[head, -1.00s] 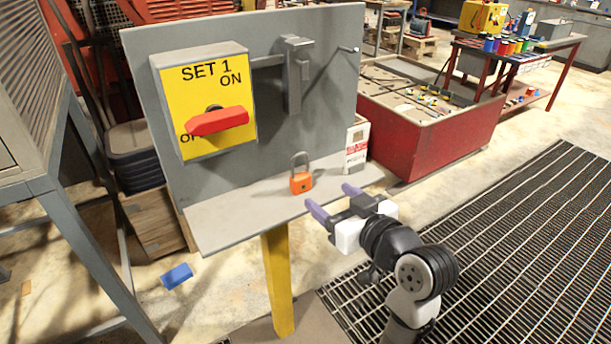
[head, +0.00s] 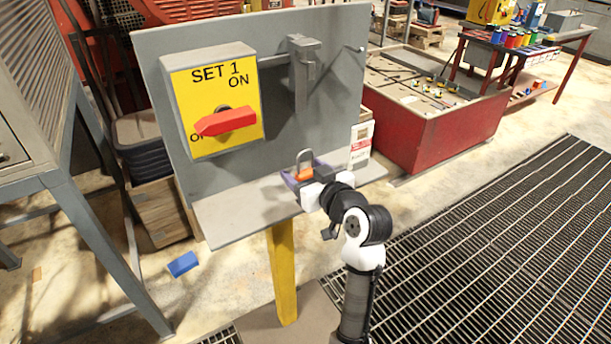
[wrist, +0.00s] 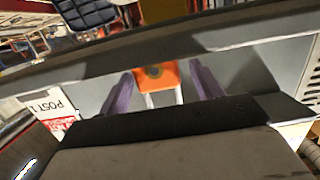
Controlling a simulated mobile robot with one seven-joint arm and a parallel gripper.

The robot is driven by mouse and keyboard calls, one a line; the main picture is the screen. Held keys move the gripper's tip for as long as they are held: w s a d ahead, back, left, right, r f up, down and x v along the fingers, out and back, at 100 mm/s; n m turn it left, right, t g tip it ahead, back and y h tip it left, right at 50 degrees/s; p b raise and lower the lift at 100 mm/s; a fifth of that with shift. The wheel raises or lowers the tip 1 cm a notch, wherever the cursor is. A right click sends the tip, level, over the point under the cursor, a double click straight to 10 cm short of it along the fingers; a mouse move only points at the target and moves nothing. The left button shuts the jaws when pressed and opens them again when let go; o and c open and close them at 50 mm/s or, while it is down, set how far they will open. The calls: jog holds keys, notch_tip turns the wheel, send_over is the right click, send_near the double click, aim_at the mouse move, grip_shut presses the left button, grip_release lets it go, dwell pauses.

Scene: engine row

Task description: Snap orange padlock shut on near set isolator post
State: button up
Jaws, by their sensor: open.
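The orange padlock (head: 304,174) stands on the grey shelf (head: 238,213) of the isolator post, its grey shackle upward. My gripper (head: 303,172) is open, with its purple fingers on either side of the padlock. In the wrist view the padlock (wrist: 156,75) shows between the two fingers (wrist: 160,92), with a gap on each side. The SET 1 isolator (head: 212,100) is a yellow-faced box with a red handle (head: 226,121) lying nearly level. A grey hasp bracket (head: 304,65) is fixed to the panel at its right. Part of the padlock body is hidden by my gripper in the head view.
A white tag or box marked POST 1 (head: 361,143) stands at the shelf's right end and shows in the wrist view (wrist: 48,108). A peg (head: 361,49) sticks out at the panel's upper right. The shelf's left part is clear.

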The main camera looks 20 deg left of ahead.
jog(key=shift+c, duration=0.4)
jog(key=c, duration=1.1)
jog(key=shift+o, duration=0.2)
jog(key=shift+r, duration=0.1)
notch_tip(320, 180, up, 10)
jog(key=shift+f+b, duration=0.1)
jog(key=shift+b, duration=0.3)
